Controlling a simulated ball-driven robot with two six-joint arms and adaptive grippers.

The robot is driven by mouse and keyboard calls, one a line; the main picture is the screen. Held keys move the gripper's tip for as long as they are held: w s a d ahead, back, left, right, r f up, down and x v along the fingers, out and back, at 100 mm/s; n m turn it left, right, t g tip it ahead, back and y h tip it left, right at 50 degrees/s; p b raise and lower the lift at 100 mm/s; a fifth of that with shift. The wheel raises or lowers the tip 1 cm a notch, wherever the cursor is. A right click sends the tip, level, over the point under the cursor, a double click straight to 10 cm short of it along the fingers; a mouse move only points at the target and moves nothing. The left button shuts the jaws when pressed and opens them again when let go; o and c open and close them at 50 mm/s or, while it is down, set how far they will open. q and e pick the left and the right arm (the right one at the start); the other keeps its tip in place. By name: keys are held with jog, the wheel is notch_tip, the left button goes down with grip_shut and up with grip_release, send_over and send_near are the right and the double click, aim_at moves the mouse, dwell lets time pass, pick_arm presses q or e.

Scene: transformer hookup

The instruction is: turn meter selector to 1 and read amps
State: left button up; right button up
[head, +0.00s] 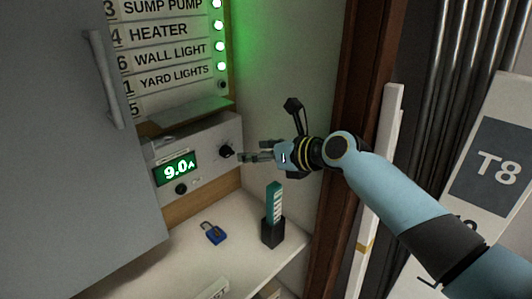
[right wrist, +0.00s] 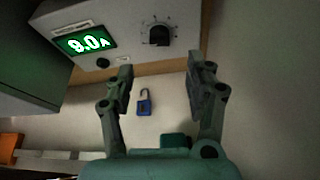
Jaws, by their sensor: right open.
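The meter (head: 196,158) is a pale box on the wall below the labelled panel. Its green display (head: 177,168) reads 9.0A, and the same reading shows in the right wrist view (right wrist: 85,42). The black selector knob (head: 226,151) is on the meter's right part; it also shows in the right wrist view (right wrist: 159,35). The scale marks around it are too small to read. My right gripper (head: 250,151) is open and empty, just right of the knob and apart from it. In the right wrist view the knob lies beyond the fingertips (right wrist: 165,78). My left gripper is not in view.
A blue padlock (head: 213,232) lies on the white shelf (head: 180,272). A teal item stands in a black holder (head: 272,230) below my right gripper. A grey cabinet door (head: 70,150) stands at the left. A dark wooden post (head: 345,150) is at the right.

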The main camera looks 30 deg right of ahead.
jog(key=v, duration=0.3)
dwell(0.5)
